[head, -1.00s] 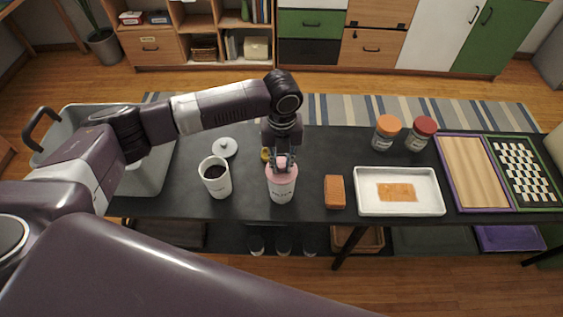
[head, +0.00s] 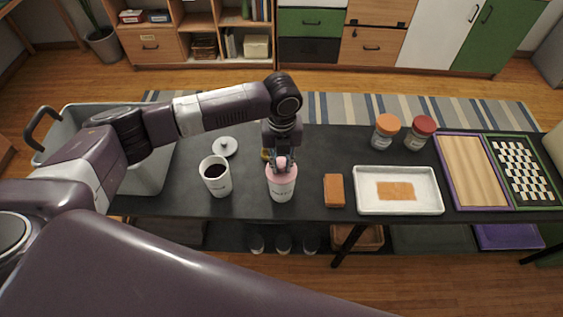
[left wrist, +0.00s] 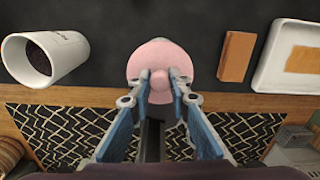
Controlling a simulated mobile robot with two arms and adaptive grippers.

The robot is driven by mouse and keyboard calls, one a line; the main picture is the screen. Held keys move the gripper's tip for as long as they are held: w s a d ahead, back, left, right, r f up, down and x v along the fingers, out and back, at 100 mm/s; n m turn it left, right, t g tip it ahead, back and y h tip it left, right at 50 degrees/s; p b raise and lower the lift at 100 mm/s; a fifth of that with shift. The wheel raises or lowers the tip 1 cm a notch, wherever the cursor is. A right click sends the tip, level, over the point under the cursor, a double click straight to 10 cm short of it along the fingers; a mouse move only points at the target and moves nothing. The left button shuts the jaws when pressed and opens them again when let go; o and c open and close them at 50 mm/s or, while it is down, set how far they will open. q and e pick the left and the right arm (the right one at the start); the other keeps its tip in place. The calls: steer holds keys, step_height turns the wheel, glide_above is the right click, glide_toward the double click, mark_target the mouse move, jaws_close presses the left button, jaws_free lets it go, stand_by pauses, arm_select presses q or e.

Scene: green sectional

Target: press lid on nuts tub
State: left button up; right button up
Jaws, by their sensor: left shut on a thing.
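The nuts tub (head: 281,188) is a white canister with dark lettering, standing upright near the front edge of the dark table. Its pink lid (head: 282,168) sits on top of it, and the knob (left wrist: 178,73) shows in the left wrist view. I cannot tell whether the lid is fully seated. My left gripper (head: 281,158) is above the tub, with its fingers (left wrist: 160,82) either side of the knob and shut on it. The left wrist view looks down on the lid, which hides most of the tub. My right gripper is not in view.
A white canister with dark contents (head: 215,178) stands left of the tub, with a white lid (head: 225,147) behind it. An orange block (head: 334,190) and a white tray (head: 400,208) are to the right. Two jars (head: 386,134) stand farther back. A grey bin (head: 150,178) is at far left.

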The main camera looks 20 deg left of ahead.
arm_select(q)
steer(key=o, duration=1.5)
steer(key=shift+r+p, duration=3.55)
steer(key=shift+p, duration=0.05)
